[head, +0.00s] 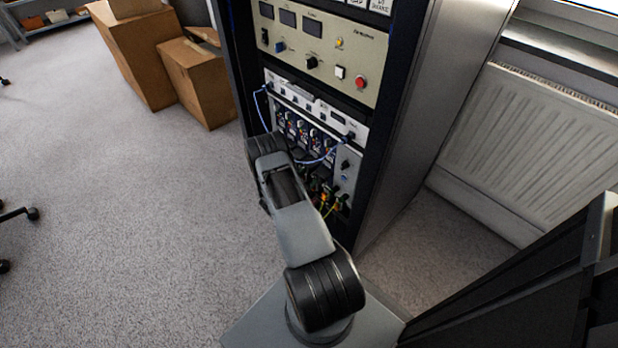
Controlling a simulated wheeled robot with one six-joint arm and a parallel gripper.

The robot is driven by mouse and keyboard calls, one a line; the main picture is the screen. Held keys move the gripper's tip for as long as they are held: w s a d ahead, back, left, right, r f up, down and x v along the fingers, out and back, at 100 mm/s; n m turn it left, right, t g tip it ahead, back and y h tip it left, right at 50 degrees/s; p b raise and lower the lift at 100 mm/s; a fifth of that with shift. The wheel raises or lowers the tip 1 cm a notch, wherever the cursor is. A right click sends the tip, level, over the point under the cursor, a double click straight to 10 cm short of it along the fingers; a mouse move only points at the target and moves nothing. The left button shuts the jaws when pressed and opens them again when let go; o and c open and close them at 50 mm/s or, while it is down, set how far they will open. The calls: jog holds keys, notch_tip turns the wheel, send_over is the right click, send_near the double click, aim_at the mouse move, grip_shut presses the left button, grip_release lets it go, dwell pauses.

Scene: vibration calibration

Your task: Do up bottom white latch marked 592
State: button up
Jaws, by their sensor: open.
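The white latch marked 592 cannot be made out in this view. The equipment rack (308,110) stands in the middle. Low in it is a bay with several small blue, white and red modules (305,133), too small to read. My arm reaches up from the bottom of the picture to the front of the rack, and covers the lower left part of that bay.
Blue cables (322,159) loop across the bay, and coloured wires (327,200) hang below it. A beige control panel (318,50) sits above. Cardboard boxes (140,55) stand behind left, a radiator (540,145) at right.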

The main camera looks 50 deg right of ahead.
jog(key=c, duration=0.9)
dwell(0.8)
jog(key=o, duration=0.9)
jog(key=a+p, duration=0.2)
jog(key=a, duration=1.1)
jog(key=shift+w+a+p, duration=0.35)
jog(key=shift+w+a, duration=0.05)
jog(key=shift+w, duration=0.05)
